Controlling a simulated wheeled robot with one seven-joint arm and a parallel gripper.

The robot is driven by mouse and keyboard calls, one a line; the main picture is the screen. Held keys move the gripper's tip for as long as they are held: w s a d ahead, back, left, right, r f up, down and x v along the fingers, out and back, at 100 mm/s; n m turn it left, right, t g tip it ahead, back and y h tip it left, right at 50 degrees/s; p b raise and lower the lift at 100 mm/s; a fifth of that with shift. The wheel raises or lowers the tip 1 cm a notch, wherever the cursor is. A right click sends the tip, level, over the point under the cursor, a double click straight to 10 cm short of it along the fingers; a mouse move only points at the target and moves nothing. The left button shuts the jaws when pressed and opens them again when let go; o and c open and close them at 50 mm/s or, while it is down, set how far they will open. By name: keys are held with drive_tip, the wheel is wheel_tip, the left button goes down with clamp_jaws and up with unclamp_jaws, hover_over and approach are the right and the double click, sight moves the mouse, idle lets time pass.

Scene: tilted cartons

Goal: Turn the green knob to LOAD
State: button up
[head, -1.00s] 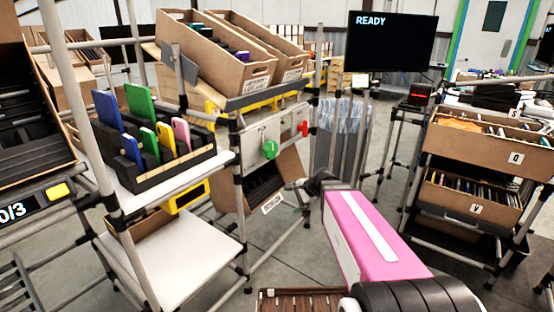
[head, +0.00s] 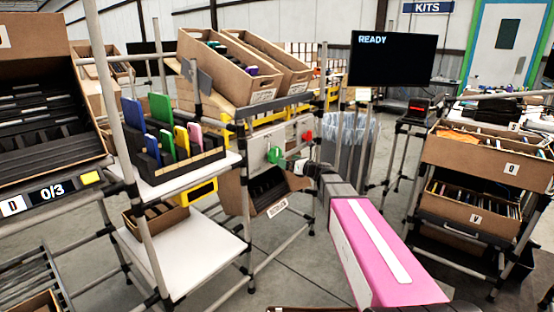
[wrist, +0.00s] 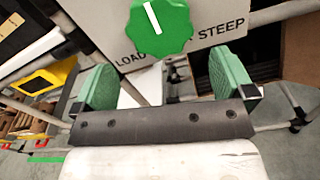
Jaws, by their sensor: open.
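The green knob (wrist: 160,27) is on a pale panel (wrist: 110,22), at the top of the wrist view. A white line on its face runs toward the upper left. Below it the panel reads LOAD at left and STEEP at right; lettering between them is unclear. My gripper (wrist: 165,76) is open, its two green fingers wide apart with nothing between them. The knob appears just beyond the fingertips, roughly centred between them; I see no contact. In the head view the knob (head: 273,155) is small and lies close to my gripper (head: 292,164).
A red knob (head: 308,135) sits to the right on the same panel. Tilted cartons (head: 225,68) stand above it, and a dark-slotted carton (head: 268,188) below. A rack with coloured plates (head: 160,145) is at left. A screen (head: 392,60) reads READY.

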sight(277, 157)
drive_tip(key=x, duration=0.7)
drive_tip(key=shift+w, duration=0.1)
drive_tip(key=c, duration=0.8)
